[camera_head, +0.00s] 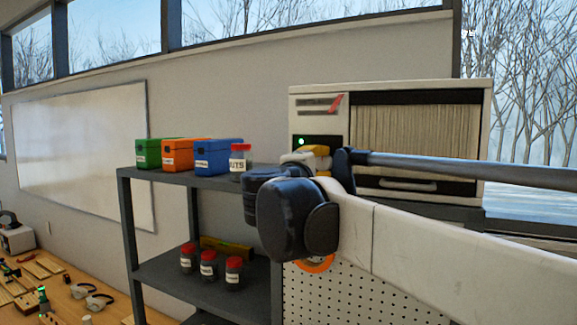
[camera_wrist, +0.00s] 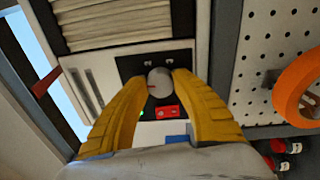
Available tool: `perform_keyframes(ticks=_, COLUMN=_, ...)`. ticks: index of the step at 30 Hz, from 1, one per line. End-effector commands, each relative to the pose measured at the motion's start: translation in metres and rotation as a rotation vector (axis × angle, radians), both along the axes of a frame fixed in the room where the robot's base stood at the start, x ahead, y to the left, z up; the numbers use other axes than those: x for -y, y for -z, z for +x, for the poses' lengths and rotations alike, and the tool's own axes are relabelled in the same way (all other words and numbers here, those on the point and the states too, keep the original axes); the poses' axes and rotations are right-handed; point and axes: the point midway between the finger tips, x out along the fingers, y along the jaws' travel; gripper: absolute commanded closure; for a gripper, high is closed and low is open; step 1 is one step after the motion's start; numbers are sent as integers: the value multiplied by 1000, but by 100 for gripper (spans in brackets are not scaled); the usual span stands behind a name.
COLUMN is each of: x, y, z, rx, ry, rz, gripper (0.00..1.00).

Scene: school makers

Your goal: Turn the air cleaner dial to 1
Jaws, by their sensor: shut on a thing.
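The air cleaner (camera_head: 480,110) is a pale box with a pleated filter, standing on a dark surface in the head view. A green light (camera_head: 301,141) glows on its dark control panel. In the wrist view its round grey dial (camera_wrist: 160,82) sits on the black panel, with a small red mark at its left side. A red switch (camera_wrist: 167,111) lies below the dial. My gripper (camera_wrist: 159,75) has its two yellow fingers shut on the dial, one on each side. In the head view my arm hides the dial, and the numbers around it are too small to read.
A dark shelf (camera_head: 124,215) stands left of the air cleaner, with green (camera_head: 148,153), orange (camera_head: 187,153) and blue (camera_head: 218,156) boxes and a red-lidded jar (camera_head: 240,162) on top. A pegboard (camera_head: 375,292) with an orange ring (camera_head: 317,265) is below.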

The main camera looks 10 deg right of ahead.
Motion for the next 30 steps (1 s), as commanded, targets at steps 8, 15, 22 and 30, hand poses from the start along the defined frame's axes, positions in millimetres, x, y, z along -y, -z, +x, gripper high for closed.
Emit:
perform_keyframes(ticks=8, x=1, y=0, z=0, rx=-67, ry=3, rz=-91, gripper=99)
perform_keyframes(ticks=15, x=1, y=0, z=0, rx=-87, ry=2, rz=-118, gripper=99)
perform_keyframes(ticks=22, x=1, y=0, z=0, rx=-87, ry=2, rz=-120, gripper=99)
perform_keyframes(ticks=30, x=1, y=-1, z=0, rx=-86, ry=2, rz=-119, gripper=57)
